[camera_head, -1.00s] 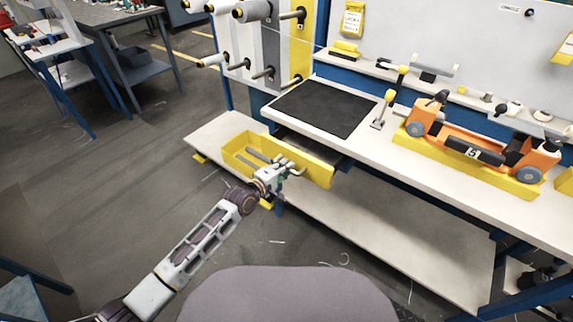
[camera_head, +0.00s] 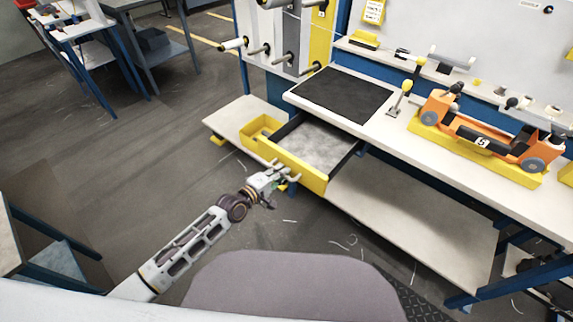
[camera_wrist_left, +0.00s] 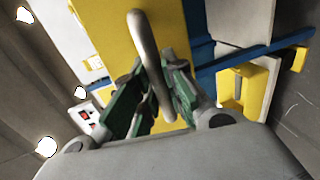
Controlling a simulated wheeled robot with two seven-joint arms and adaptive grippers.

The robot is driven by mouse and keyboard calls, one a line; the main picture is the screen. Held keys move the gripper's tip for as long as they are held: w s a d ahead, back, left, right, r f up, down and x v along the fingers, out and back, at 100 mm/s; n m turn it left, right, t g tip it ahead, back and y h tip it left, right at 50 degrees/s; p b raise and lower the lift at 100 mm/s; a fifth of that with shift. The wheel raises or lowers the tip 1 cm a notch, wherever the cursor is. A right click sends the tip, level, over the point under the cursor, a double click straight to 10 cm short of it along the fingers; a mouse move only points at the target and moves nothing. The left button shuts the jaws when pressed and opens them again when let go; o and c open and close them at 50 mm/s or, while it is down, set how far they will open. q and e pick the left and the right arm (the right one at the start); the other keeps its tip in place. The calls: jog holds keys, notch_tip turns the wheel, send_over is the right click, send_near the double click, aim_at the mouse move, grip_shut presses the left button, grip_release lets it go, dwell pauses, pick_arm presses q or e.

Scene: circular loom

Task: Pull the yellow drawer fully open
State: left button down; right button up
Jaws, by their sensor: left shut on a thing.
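The yellow drawer (camera_head: 313,181) under the workbench stands well out from the bench, and its grey inside shows. My left gripper (camera_head: 280,179) is at the drawer's front, shut on its handle. In the left wrist view the metal handle (camera_wrist_left: 143,40) runs between the green finger pads of my left gripper (camera_wrist_left: 150,98), with the yellow drawer front (camera_wrist_left: 106,32) behind it. I cannot tell from the frames whether the drawer is at its stop. My right gripper is not in view.
The workbench (camera_head: 400,133) carries a black mat (camera_head: 343,95) and an orange model car (camera_head: 480,130) on a yellow base. The floor in front of the drawer is mostly clear.

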pick_arm(q)
jog(key=shift+s+a+f, duration=0.15)
jog(key=shift+s+a, duration=0.25)
jog(key=shift+s, duration=0.3)
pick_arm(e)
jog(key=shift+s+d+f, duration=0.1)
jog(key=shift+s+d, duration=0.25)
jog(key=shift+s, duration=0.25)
pick_arm(q)
jog(key=c, duration=1.9)
grip_release()
jog(key=o, duration=0.4)
jog(key=shift+s+a, duration=0.15)
jog(key=shift+a, duration=0.05)
jog(key=shift+o, duration=0.2)
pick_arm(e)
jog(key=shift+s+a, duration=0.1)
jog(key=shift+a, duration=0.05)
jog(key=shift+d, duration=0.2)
